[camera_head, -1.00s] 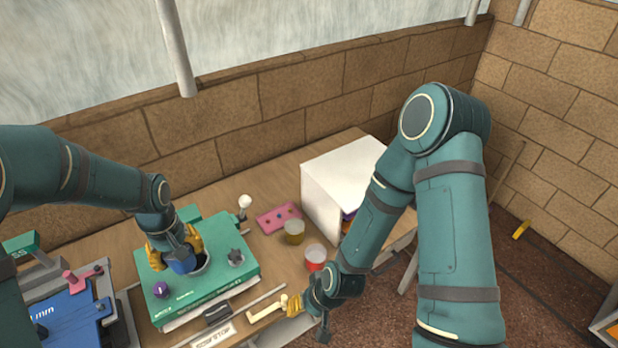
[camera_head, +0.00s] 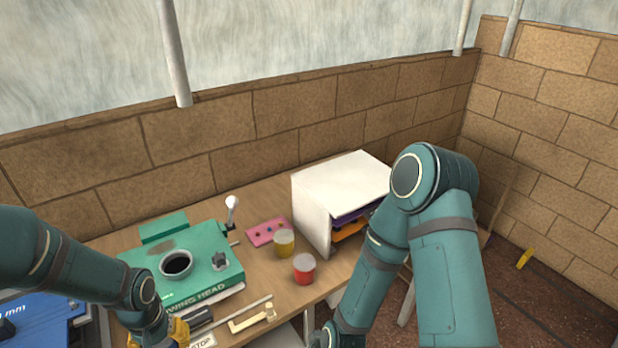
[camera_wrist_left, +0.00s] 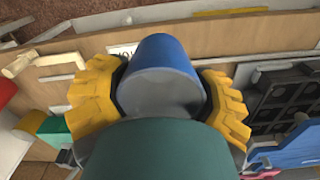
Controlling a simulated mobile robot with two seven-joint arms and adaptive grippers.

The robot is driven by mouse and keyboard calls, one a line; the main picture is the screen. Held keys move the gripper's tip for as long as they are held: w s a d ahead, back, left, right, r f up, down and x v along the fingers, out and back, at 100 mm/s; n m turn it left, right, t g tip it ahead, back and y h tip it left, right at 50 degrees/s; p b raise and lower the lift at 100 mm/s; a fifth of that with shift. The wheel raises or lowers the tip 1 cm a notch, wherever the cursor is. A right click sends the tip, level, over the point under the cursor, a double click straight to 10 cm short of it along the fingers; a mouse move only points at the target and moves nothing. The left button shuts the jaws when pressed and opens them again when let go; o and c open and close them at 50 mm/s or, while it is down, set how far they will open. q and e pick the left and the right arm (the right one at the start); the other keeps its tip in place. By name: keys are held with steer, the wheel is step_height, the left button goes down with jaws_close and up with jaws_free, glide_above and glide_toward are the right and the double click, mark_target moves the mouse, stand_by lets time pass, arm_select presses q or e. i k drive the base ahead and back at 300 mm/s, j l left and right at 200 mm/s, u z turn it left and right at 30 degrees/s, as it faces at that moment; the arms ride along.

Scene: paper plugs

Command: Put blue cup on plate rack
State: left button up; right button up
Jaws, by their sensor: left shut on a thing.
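The blue cup (camera_wrist_left: 168,52) shows in the left wrist view between the yellow fingers of my left gripper (camera_wrist_left: 162,88), which is shut on it. In the head view my left gripper (camera_head: 178,331) is at the bottom edge, in front of the green machine, and the cup is not clearly visible there. A white box (camera_head: 312,210), open at the front with purple and orange flat things inside, stands at the back right; I cannot tell if it is the plate rack. My right gripper (camera_head: 322,340) is mostly cut off at the bottom edge.
The green machine (camera_head: 215,282) has a dark round opening (camera_head: 177,264). A yellow cup (camera_head: 284,243), a red cup (camera_head: 304,269) and a pink plate (camera_head: 266,232) sit on the wooden table between it and the white box. A cream handle (camera_head: 250,318) lies near the front edge.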

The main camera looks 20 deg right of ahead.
mark_target(350, 176)
steer(key=l, duration=1.2)
steer(key=i+l, duration=0.15)
steer(key=l, duration=1.05)
